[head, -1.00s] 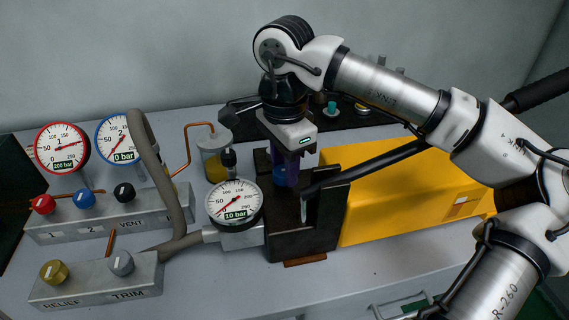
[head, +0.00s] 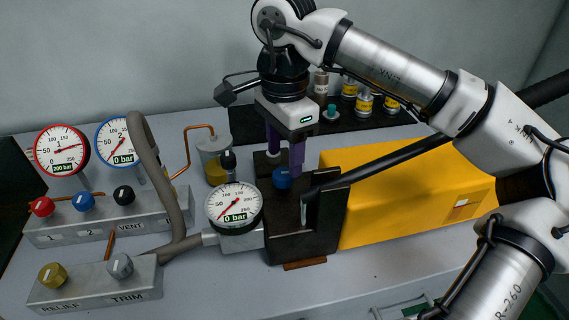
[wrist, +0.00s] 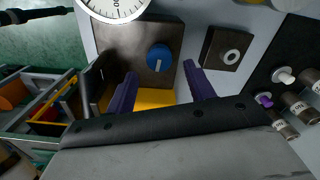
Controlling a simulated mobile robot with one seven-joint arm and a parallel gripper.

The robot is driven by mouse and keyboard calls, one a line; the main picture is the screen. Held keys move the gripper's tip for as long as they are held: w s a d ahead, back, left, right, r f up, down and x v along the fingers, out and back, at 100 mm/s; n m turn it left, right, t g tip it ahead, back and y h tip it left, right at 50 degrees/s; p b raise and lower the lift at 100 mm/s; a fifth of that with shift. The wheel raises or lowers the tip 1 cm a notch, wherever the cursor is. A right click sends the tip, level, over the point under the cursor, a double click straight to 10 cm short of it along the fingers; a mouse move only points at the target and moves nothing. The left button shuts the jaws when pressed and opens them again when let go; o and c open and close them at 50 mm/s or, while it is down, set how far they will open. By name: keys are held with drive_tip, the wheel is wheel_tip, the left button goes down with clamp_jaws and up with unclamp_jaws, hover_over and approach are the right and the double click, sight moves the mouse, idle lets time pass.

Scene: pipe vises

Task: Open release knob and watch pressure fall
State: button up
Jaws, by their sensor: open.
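The release knob, a round blue knob with a white line (head: 282,178), sits on the dark vise block (head: 300,238); it also shows in the wrist view (wrist: 159,57). My gripper (head: 284,165) is open, its purple fingers pointing down just above the knob. In the wrist view my gripper (wrist: 160,88) has the knob ahead between its spread fingers, with a gap on each side. The pressure gauge (head: 235,207) beside the block has a white dial, a red needle and a readout of 0 bar.
A red-rimmed gauge (head: 61,150) reads 200 bar and a blue-rimmed gauge (head: 118,141) reads 0 bar. A valve panel (head: 110,222) and a relief and trim block (head: 95,284) stand left. The long black handle (head: 390,158) and yellow pump body (head: 400,190) lie right.

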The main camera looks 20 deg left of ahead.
sight(284, 173)
wheel_tip(284, 173, up, 10)
idle(0.3)
drive_tip(key=shift+s, duration=0.1)
idle(0.3)
